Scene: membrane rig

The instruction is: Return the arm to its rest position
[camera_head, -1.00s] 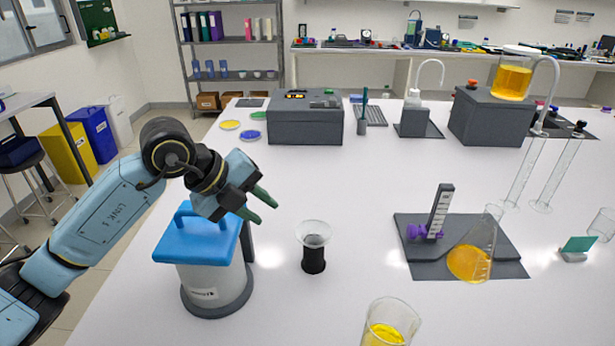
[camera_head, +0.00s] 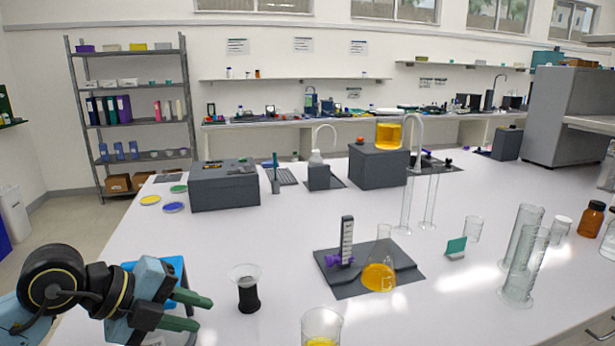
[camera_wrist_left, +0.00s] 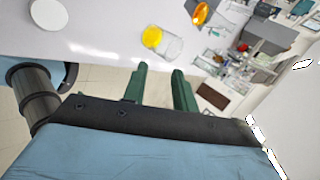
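My left gripper (camera_head: 204,313) is at the lower left of the head view. Its two green fingers are apart with nothing between them, and they also show empty in the left wrist view (camera_wrist_left: 160,70). Behind it stands a container with a blue lid (camera_head: 174,266), mostly hidden by my wrist. A clear funnel-topped cup with a black base (camera_head: 248,298) stands just right of the fingertips, apart from them in the picture. My right gripper is in neither view.
A beaker of yellow liquid (camera_head: 321,328) stands at the front edge of the view. A flask of orange liquid (camera_head: 379,277) is on a dark stand (camera_head: 345,290). Glass cylinders (camera_head: 523,265) stand at right. A grey instrument (camera_head: 224,187) is farther back. White tabletop between is clear.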

